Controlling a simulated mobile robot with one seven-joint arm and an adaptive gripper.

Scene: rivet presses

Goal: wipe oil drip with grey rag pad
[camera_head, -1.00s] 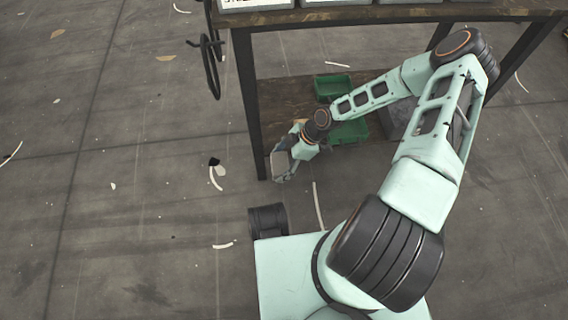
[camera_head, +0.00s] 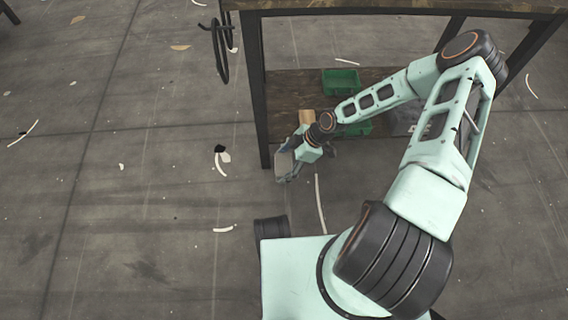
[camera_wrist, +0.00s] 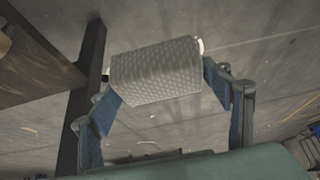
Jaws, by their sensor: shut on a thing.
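The grey rag pad (camera_wrist: 157,70) is a textured block held between the two blue fingers of my gripper (camera_wrist: 163,88) in the wrist view. In the head view the pad (camera_head: 284,165) and my gripper (camera_head: 288,166) are low, beside the near left leg of the workbench. My gripper is shut on the pad. A small black spot (camera_head: 219,148) lies on the floor to the left of the gripper, beside a white scrap; I cannot tell if it is the oil drip. In the wrist view the pad hides part of the floor behind it.
The workbench (camera_head: 400,4) has a dark leg (camera_head: 258,100) close to my gripper. Its lower shelf (camera_head: 285,90) holds green bins (camera_head: 341,82) and a tan cylinder (camera_head: 307,117). Pale scraps dot the floor (camera_head: 100,200), which is otherwise open to the left.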

